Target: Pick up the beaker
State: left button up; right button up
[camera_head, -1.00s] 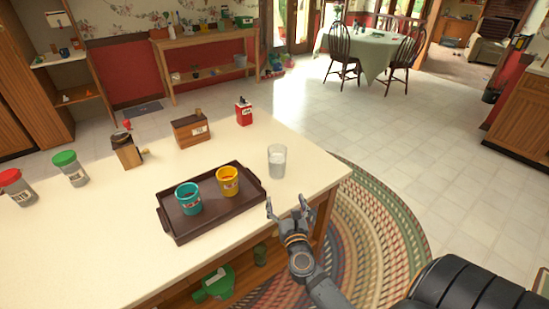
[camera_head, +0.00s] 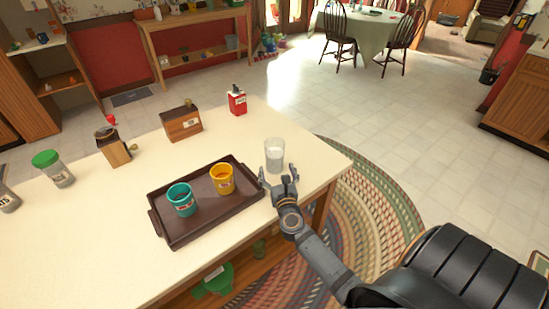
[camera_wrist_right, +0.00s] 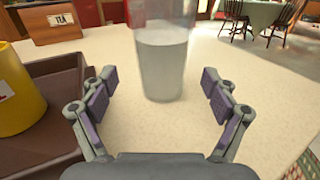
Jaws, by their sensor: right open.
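The beaker (camera_head: 274,154) is a clear glass with whitish contents, standing upright on the cream table near its right end. My right gripper (camera_head: 277,181) is open at the near side of the beaker. In the right wrist view the beaker (camera_wrist_right: 163,58) stands ahead of the two spread fingers, centred between them; the open gripper (camera_wrist_right: 158,95) is empty. My left gripper is not in view.
Left of the beaker, a dark brown tray (camera_head: 212,216) holds a teal cup (camera_head: 181,200) and a yellow cup (camera_head: 222,179). A wooden tea box (camera_head: 182,123) and a red tin (camera_head: 237,101) stand farther back. The table (camera_head: 90,228) has free room around the beaker.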

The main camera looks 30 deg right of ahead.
aim_at(276, 164)
jog(key=shift+w+d+r, duration=0.1)
jog(key=shift+r, duration=0.05)
jog(key=x, duration=0.5)
jog(key=shift+d+r+p, duration=0.1)
jog(key=shift+p, duration=0.25)
jog(key=shift+s+r, duration=0.1)
jog(key=shift+s, duration=0.1)
jog(key=shift+c, duration=0.3)
jog(key=c, duration=1.5)
